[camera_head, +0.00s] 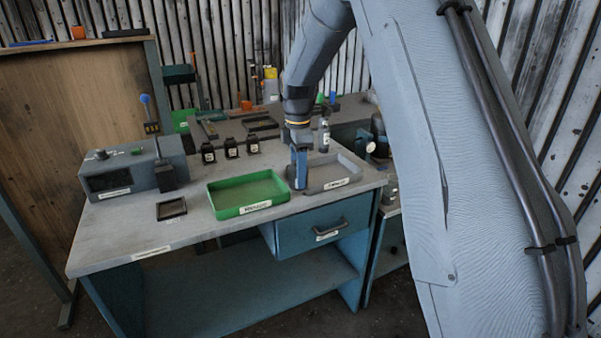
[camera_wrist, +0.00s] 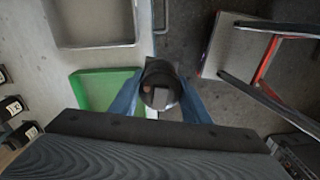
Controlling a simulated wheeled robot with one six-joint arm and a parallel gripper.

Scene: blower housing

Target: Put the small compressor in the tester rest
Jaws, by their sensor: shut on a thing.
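My gripper (camera_wrist: 160,103) is shut on a dark round part with a paler grey end, the small compressor (camera_wrist: 159,84), between its two blue fingers. In the head view my gripper (camera_head: 299,180) points down between the green tray and the grey tray, and the compressor cannot be made out there. A small dark square rest (camera_head: 171,208) lies on the bench in front of the grey tester box (camera_head: 130,172); it looks empty. Its label is too small to read, but it seems to be the tester rest.
The green tray (camera_head: 243,209) and the grey tray (camera_head: 346,180) stand near the bench's front edge. The bench top (camera_head: 120,235) is clear around the rest. A blue drawer (camera_head: 322,232) hangs below.

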